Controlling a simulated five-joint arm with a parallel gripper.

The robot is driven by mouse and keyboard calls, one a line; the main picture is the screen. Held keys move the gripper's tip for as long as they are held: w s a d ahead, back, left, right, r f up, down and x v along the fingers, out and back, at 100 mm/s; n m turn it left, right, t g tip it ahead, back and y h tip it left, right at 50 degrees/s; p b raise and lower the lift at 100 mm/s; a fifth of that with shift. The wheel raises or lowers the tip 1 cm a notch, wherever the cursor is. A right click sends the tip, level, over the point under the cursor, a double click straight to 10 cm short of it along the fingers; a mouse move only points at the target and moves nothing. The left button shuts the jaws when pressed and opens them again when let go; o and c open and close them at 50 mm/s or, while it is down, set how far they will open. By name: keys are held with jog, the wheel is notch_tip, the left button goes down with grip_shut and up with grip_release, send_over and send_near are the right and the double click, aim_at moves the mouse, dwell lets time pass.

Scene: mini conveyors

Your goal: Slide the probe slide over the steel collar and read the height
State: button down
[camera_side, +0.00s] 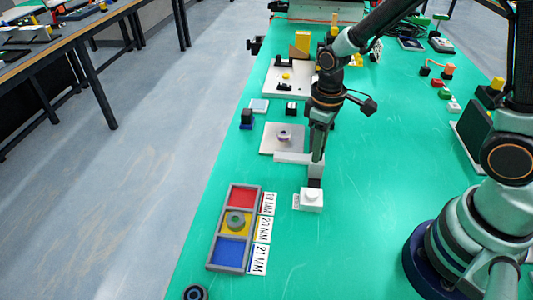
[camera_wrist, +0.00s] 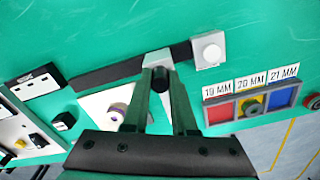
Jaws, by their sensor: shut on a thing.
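The steel collar (camera_side: 284,134) is a grey ring on a pale square plate (camera_side: 266,147); the wrist view shows the collar (camera_wrist: 117,112) left of my fingers, partly hidden. The probe slide (camera_side: 291,157) is a light grey block with an arm reaching left, near the plate's front edge and apart from the collar. In the wrist view the slide (camera_wrist: 157,59) sits on a dark rail (camera_wrist: 105,71). My gripper (camera_side: 317,154) is upright over the rail and shut on the slide; its fingertips (camera_wrist: 160,80) flank the slide's dark part. I cannot see any height reading.
A white block with a round button (camera_side: 311,200) stands at the rail's near end. A grey tray (camera_side: 213,245) has red, yellow and blue compartments beside 19, 20 and 21 MM labels (camera_wrist: 251,82). Another grey ring (camera_side: 235,221) lies in the yellow compartment. Small dark blocks (camera_side: 247,118) stand beyond.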

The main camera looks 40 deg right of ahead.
jog(key=w+d, duration=0.9)
jog(key=shift+w+d+r, duration=0.1)
jog(key=shift+w+d, duration=0.2)
jog(key=shift+w, duration=0.1)
jog(key=c, duration=0.7)
grip_release()
jog(key=shift+s, duration=0.1)
notch_tip(320, 180, up, 12)
